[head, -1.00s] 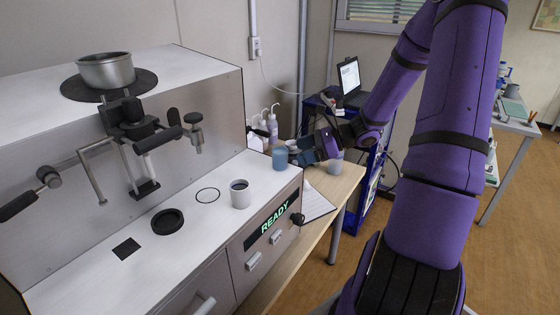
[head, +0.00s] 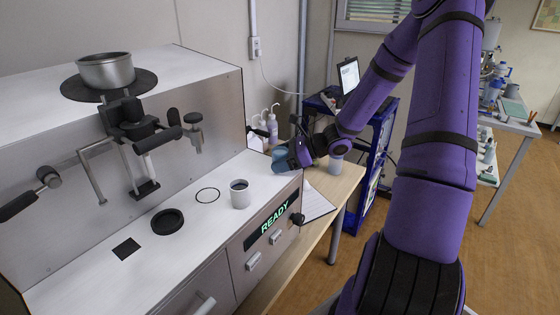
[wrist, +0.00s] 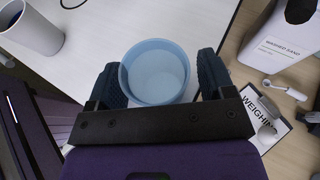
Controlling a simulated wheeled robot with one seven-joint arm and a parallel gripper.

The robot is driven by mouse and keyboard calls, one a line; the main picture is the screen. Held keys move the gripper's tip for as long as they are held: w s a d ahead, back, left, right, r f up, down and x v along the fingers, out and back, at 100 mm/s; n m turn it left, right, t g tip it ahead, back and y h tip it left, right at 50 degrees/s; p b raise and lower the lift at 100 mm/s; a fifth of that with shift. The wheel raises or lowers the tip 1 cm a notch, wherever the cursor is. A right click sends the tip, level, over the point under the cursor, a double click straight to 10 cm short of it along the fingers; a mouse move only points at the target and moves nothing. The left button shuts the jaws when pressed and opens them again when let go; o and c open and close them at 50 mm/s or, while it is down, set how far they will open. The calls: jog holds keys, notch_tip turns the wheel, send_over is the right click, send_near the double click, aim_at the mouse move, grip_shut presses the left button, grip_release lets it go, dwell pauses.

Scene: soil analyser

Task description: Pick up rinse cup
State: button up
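A light-blue cup (head: 281,160), the likely rinse cup, is at the machine's far right corner; it looks slightly tilted in the head view. My gripper (head: 297,158) is at this cup, partly hiding it. In the wrist view the open-topped, empty-looking cup (wrist: 157,72) lies between the two fingers of my gripper (wrist: 162,80). The left finger is against or very near its wall. A narrow gap shows beside the right finger. I cannot tell whether the cup's base touches the surface.
A white-grey cup (head: 239,196) with dark contents stands on the machine top (head: 205,225). Another grey-blue cup (head: 336,160) stands on the wooden table (head: 340,188) beyond my gripper. Wash bottles (head: 272,126) stand behind. A clipboard (wrist: 268,118) and white container (wrist: 285,38) are to the right.

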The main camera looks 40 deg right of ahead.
jog(key=c, duration=1)
jog(key=shift+r, duration=0.2)
notch_tip(320, 180, up, 10)
jog(key=shift+f, duration=0.25)
dwell(0.4)
